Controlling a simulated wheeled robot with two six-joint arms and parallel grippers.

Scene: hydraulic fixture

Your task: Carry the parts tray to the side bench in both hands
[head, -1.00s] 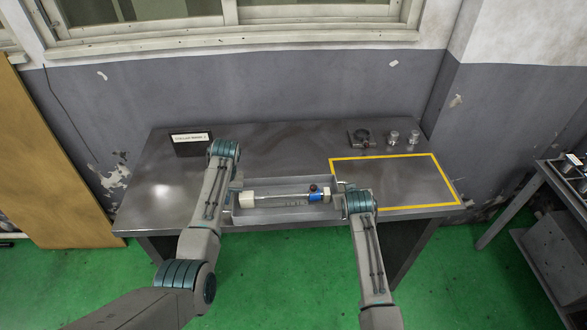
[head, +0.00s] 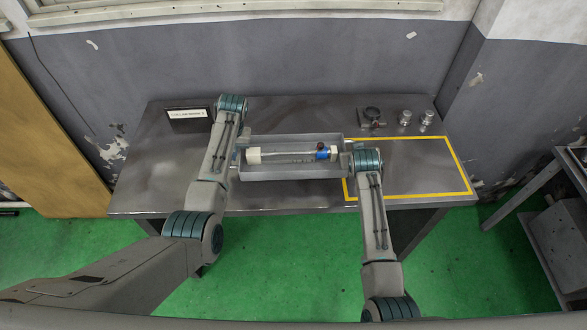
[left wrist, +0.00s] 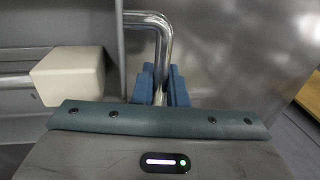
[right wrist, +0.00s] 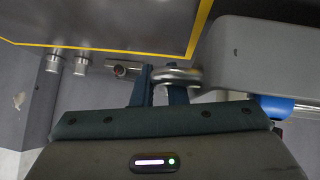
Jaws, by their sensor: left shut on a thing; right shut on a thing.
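The grey parts tray (head: 292,173) is over the rear bench, at the left edge of the yellow outline. It holds a rod-like part with a white block (head: 254,155) at its left end and a blue band (head: 322,154) at its right. My left gripper (head: 238,152) is shut on the tray's left chrome handle (left wrist: 163,35). My right gripper (head: 348,165) is shut on the right handle (right wrist: 180,76). The tray looks roughly level; I cannot tell its clearance above the bench. The side bench (head: 552,178) is partly in view at the right edge.
The yellow outline (head: 412,196) encloses bare bench top. A dark fitting (head: 373,116) and two metal cylinders (head: 405,118) stand behind it. A small sign (head: 188,115) stands at the back left. Green floor (head: 440,255) is open between the benches.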

